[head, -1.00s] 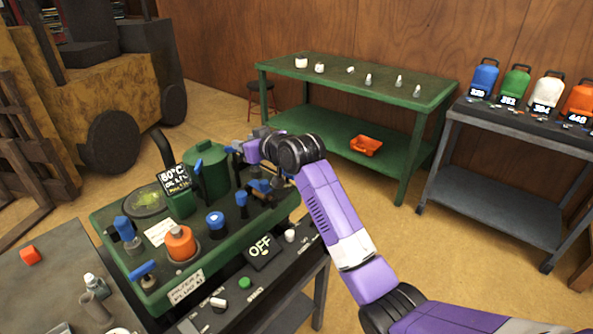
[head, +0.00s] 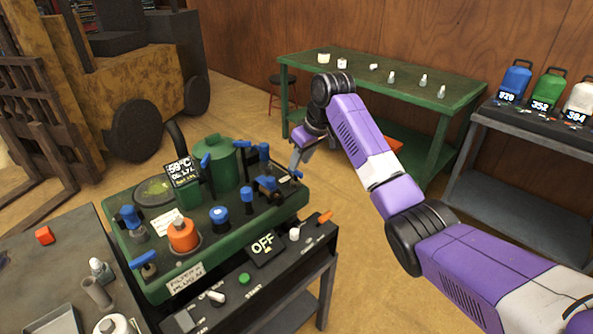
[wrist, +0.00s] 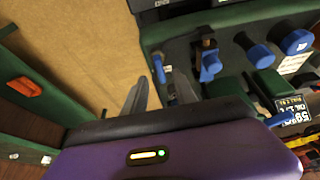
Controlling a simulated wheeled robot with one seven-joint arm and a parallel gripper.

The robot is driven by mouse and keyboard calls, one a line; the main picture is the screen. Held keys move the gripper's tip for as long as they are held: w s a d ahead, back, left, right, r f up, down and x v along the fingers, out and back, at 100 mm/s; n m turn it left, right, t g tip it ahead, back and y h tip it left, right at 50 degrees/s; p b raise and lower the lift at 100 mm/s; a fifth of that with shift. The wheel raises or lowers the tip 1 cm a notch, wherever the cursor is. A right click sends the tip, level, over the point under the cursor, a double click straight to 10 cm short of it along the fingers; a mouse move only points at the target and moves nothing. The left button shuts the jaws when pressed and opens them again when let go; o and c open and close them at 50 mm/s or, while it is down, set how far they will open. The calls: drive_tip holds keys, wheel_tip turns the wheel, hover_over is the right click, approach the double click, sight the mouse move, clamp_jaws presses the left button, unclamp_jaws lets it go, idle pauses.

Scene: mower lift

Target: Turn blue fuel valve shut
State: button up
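The green machine bench (head: 163,291) carries several blue-handled fittings; which one is the fuel valve I cannot tell. A blue lever (head: 268,182) and a blue-topped fitting (head: 264,150) are at its right end, nearest my gripper. Other blue parts are a round knob (head: 219,215), a post cap (head: 247,194) and a lever (head: 143,260) at the near left.
An orange cap (head: 182,234), a green tank (head: 213,162) and a display (head: 182,171) crowd the bench. A panel (head: 262,244) reads OFF. A green table (head: 420,108) stands behind my arm, and a forklift (head: 140,80) at the back left. Floor is open between.

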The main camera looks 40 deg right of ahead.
sight(296, 175)
drive_tip(key=shift+x, duration=2.75)
clamp_jaws()
